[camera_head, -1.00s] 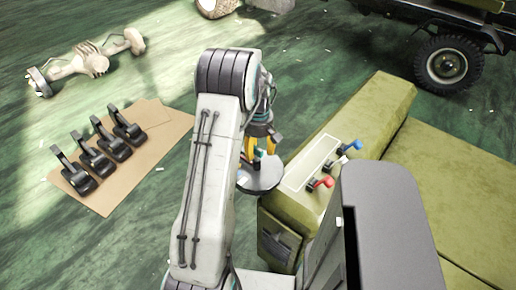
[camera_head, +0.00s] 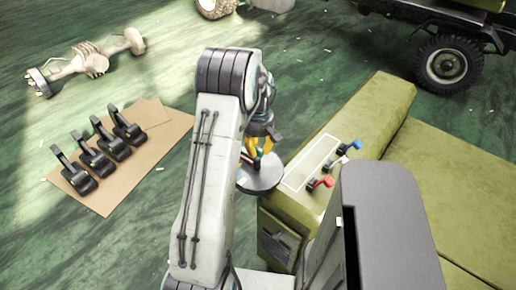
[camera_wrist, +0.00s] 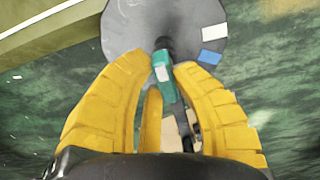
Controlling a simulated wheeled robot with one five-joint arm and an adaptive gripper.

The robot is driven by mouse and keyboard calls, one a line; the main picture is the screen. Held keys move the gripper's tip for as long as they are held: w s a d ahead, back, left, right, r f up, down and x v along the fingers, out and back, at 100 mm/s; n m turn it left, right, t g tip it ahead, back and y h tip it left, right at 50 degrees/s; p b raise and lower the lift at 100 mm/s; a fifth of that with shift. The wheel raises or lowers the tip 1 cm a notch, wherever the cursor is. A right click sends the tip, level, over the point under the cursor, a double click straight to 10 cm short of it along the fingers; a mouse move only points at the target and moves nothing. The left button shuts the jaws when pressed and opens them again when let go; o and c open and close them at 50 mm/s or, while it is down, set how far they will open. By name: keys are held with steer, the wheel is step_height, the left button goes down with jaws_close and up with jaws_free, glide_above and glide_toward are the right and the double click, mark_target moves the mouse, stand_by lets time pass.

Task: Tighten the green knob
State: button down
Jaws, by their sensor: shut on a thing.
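The green knob (camera_wrist: 161,66) shows in the wrist view at the end of a dark lever, over a round grey disc (camera_wrist: 150,22). My gripper (camera_wrist: 160,72) has its yellow fingers closed around the green knob, with the tips on both sides of it. In the head view my gripper (camera_head: 257,150) is above the grey disc (camera_head: 262,184), beside the olive block's left edge. There the fingers and my arm mostly hide the knob.
The olive block (camera_head: 390,105) carries a light panel (camera_head: 308,165) with a red-handled lever (camera_head: 322,182) and a blue-handled lever (camera_head: 350,146). Several black pedals (camera_head: 97,155) stand on cardboard (camera_head: 165,140) at left. A vehicle wheel (camera_head: 447,63) is at upper right.

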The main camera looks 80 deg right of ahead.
steer(key=shift+m, duration=0.3)
steer(key=m+b, duration=0.1)
steer(key=m, duration=0.2)
steer(key=shift+s+a+f+m, duration=0.1)
steer(key=shift+m, duration=0.3)
steer(key=m, duration=0.4)
steer(key=shift+a+m+b, duration=0.1)
steer(key=shift+m+b, duration=0.2)
steer(key=shift+b, duration=0.1)
steer(key=m, duration=0.4)
steer(key=shift+a, duration=0.1)
steer(key=m, duration=0.4)
steer(key=shift+a+m+b, duration=0.1)
steer(key=shift+m+b, duration=0.2)
steer(key=shift+b, duration=0.1)
steer(key=shift+m, duration=0.3)
steer(key=c, duration=1)
jaws_free()
